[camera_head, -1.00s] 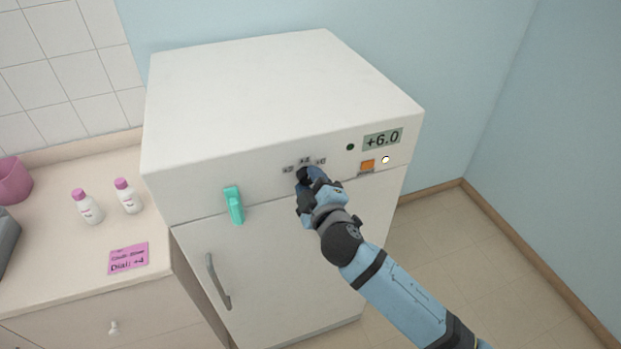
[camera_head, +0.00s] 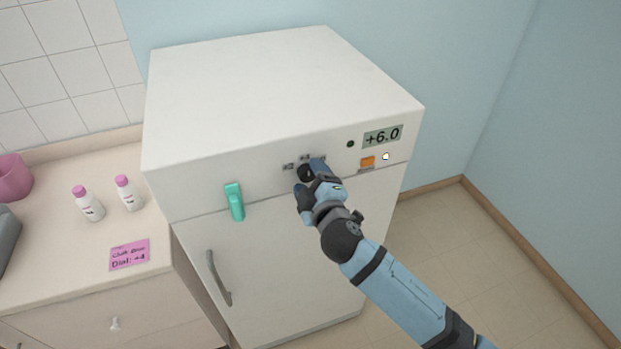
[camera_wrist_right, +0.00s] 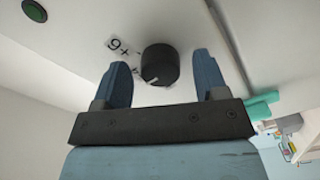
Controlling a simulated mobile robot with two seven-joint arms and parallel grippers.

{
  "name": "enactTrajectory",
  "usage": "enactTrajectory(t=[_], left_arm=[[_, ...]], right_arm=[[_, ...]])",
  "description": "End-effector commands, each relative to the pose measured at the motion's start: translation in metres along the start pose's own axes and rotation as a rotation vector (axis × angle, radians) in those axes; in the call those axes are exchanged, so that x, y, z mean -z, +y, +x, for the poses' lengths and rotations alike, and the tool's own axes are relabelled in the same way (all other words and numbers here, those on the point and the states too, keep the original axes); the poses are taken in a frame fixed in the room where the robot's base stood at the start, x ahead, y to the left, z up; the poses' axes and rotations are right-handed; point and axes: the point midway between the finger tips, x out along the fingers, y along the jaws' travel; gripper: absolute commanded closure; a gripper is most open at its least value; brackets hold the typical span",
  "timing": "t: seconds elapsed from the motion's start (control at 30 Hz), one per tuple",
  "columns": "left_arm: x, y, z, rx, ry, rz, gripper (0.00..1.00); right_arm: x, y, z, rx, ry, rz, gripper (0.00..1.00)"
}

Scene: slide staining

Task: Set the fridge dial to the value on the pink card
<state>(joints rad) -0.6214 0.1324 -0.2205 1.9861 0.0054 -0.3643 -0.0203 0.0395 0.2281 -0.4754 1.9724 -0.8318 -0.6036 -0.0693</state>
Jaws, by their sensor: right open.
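The fridge dial (camera_head: 304,172) is a small black knob on the white fridge's upper front; the wrist view shows it too (camera_wrist_right: 160,64), with a white pointer mark on its lower-left edge. My right gripper (camera_wrist_right: 161,60) is open, one finger on each side of the knob, with gaps visible beside it. In the head view the right gripper (camera_head: 309,178) partly covers the dial and its right label. The display (camera_head: 382,136) reads +6.0. The pink card (camera_head: 129,255) on the counter reads "Dial: +4". My left gripper is out of view.
A teal handle (camera_head: 234,201) sticks out left of the dial. An orange switch (camera_head: 367,161) and a small white light (camera_head: 386,156) sit to the right. Two pink-capped bottles (camera_head: 88,204) (camera_head: 129,194) stand on the counter.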

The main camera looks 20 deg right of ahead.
Motion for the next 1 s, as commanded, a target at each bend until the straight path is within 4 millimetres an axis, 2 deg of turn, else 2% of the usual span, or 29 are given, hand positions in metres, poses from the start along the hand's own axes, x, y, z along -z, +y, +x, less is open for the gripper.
enactTrajectory(t=[0.13,0.27,0.5,0.7,0.83,1.0], left_arm=[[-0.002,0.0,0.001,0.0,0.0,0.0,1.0],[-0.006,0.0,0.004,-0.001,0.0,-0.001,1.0],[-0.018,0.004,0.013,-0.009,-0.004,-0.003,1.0],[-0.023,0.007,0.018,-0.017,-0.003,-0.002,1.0],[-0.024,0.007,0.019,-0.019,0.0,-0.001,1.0],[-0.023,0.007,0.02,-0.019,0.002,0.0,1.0]], right_arm=[[-0.001,-0.002,-0.006,0.001,0.0,0.0,0.34],[-0.001,-0.003,-0.025,0.002,0.0,0.002,0.34],[-0.002,-0.004,-0.081,0.002,-0.001,0.002,0.34],[-0.001,-0.003,-0.118,0.002,-0.001,0.001,0.34],[-0.001,-0.002,-0.132,0.002,-0.001,0.0,0.34],[0.0,0.0,-0.138,-0.001,0.0,0.0,0.34]])
